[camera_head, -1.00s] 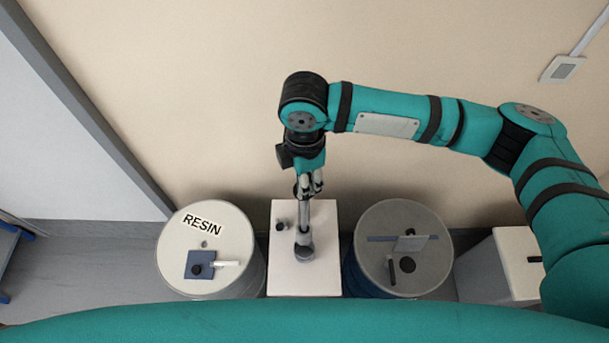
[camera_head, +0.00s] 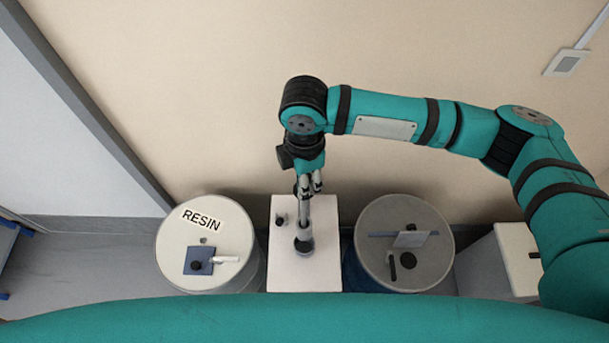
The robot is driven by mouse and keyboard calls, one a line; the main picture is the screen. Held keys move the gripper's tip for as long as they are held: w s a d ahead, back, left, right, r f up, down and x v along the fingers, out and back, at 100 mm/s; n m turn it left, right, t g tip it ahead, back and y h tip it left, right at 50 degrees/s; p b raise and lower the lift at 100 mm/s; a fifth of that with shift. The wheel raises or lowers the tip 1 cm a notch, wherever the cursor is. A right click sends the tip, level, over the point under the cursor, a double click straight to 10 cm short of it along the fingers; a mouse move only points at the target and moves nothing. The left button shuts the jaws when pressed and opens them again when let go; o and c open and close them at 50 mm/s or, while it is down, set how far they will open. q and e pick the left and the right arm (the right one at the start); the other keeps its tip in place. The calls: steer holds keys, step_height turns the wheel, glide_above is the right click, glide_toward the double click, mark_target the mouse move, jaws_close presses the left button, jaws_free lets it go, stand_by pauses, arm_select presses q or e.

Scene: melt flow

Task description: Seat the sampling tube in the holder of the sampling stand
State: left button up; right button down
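A white pedestal (camera_head: 320,272) stands between two drums. On it are a small dark fitting (camera_head: 281,220) and a slim grey upright piece on a dark round foot (camera_head: 303,246). I cannot tell which of these is the sampling tube and which is the stand's holder. My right gripper (camera_head: 310,188) points down over the pedestal, just above the upright piece, with its two fingers a little apart in the picture. Its fingertips overlap the piece's top, so contact or grip is unclear. My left gripper is out of view.
A cream drum labelled RESIN (camera_head: 232,238) stands left, with a blue pad (camera_head: 198,262) on its lid. A grey-topped drum (camera_head: 430,262) stands right, bearing a plate and dark parts. A white box (camera_head: 515,240) is farther right. The wall is close behind.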

steer(key=shift+f+b, duration=1)
steer(key=shift+f, duration=1.35)
steer(key=c, duration=1)
jaws_free()
steer(key=shift+o, duration=0.2)
steer(key=shift+r, duration=0.1)
step_height(320, 180, up, 12)
steer(key=shift+f, duration=0.1)
